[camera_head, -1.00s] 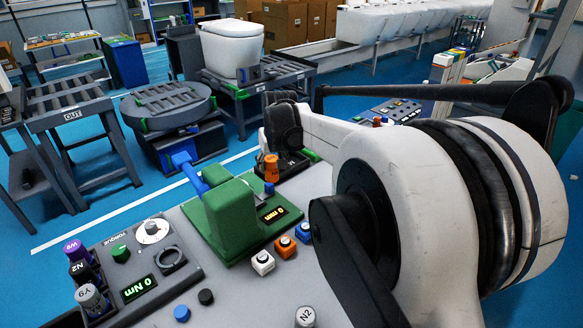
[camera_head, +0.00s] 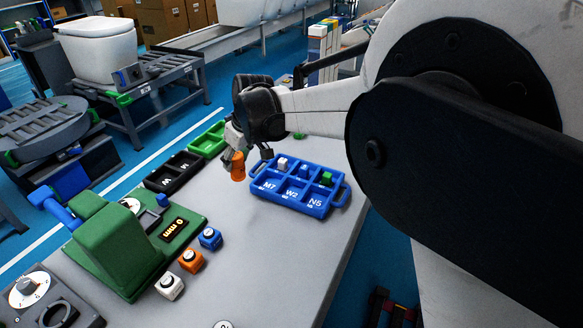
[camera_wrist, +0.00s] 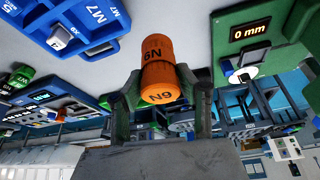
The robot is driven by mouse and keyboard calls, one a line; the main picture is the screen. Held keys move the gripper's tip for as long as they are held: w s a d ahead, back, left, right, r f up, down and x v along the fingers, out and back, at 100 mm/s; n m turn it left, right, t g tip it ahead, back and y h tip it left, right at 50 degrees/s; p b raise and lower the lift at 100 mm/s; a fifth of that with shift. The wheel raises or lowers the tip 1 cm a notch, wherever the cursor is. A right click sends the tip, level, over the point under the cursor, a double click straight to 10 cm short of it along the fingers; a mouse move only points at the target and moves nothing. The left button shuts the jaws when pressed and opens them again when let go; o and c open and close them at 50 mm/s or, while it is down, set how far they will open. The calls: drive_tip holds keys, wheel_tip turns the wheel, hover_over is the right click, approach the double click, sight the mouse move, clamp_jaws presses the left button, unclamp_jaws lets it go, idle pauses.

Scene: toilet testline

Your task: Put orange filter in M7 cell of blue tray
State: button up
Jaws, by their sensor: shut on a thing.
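The orange filter (camera_head: 237,168) is held upright in my gripper (camera_head: 236,152), which is shut on it. In the wrist view the filter (camera_wrist: 158,68) sits between the two fingers of my gripper (camera_wrist: 161,98) and shows the marks "6N" and "N9". The blue tray (camera_head: 325,211) lies just right of the filter in the head view. Its front row has cells labelled M7, W2 and N5, which look empty. The M7 cell (camera_head: 268,176) is the front-left one, closest to the filter. The tray also shows at the upper left of the wrist view (camera_wrist: 108,42).
The tray's back row holds small white, blue and green pieces. A black tray (camera_head: 159,183) and a green tray (camera_head: 193,147) lie left of the filter. A green gauge (camera_head: 115,240) reading 0 mm and several coloured cubes stand nearer. Grey table is clear in front of the blue tray.

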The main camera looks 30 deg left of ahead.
drive_tip(key=shift+w+d+f, duration=0.4)
drive_tip(key=shift+w+f, duration=1.4)
drive_tip(key=shift+w+d+f, duration=0.45)
drive_tip(key=shift+w+f, duration=1.3)
drive_tip(key=shift+w, duration=0.05)
drive_tip(key=shift+w+d+f, duration=0.4)
drive_tip(key=shift+w+f, duration=1.4)
drive_tip(key=shift+f, duration=0.1)
drive_tip(key=shift+f+b, duration=0.1)
drive_tip(key=shift+b, duration=0.2)
drive_tip(key=o, duration=1.2)
drive_tip(key=p+v, duration=0.1)
drive_tip(key=v, duration=1.1)
drive_tip(key=shift+r, duration=0.25)
